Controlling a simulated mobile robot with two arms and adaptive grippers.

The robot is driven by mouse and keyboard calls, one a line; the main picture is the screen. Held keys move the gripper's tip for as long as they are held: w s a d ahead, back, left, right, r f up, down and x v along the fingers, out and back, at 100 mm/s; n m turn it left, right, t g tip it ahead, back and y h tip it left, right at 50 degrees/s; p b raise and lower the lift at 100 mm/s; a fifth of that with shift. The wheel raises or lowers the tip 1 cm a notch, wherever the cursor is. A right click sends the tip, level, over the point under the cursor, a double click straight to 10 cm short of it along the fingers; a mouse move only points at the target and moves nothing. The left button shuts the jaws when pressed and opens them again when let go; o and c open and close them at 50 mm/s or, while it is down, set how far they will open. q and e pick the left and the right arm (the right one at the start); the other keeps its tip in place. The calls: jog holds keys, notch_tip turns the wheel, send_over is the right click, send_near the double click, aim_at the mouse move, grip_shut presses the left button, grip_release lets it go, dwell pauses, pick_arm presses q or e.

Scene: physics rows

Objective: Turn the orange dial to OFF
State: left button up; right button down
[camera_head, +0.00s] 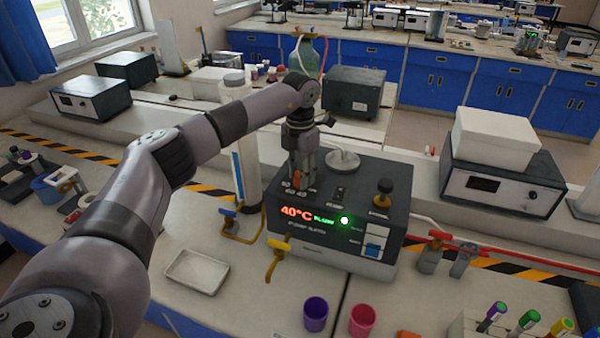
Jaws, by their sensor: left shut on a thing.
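The orange dial (297,181) is on the top of a dark device (357,178), near its left front, and is mostly hidden by my left gripper. The device's front display reads 40°C in orange, with a small green word and a lit green light beside it. My left gripper (299,178) points down from above with its fingers shut on the dial. Marks beside the dial are too small and too covered to read, so its exact setting cannot be told. My right gripper is not in view.
A black knob (384,187) stands on the device's right top and a white round piece (343,160) at its back. A yellow-handled valve (277,258), a metal tray (197,271), a purple cup (315,313) and a pink cup (362,320) are in front. A white box (494,138) sits at right.

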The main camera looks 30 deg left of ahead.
pick_arm(q)
jog(key=shift+r+n, duration=0.15)
jog(key=shift+n, duration=0.35)
jog(key=o, duration=1.2)
notch_tip(320, 180, up, 12)
jog(key=shift+f, duration=0.1)
dwell(0.4)
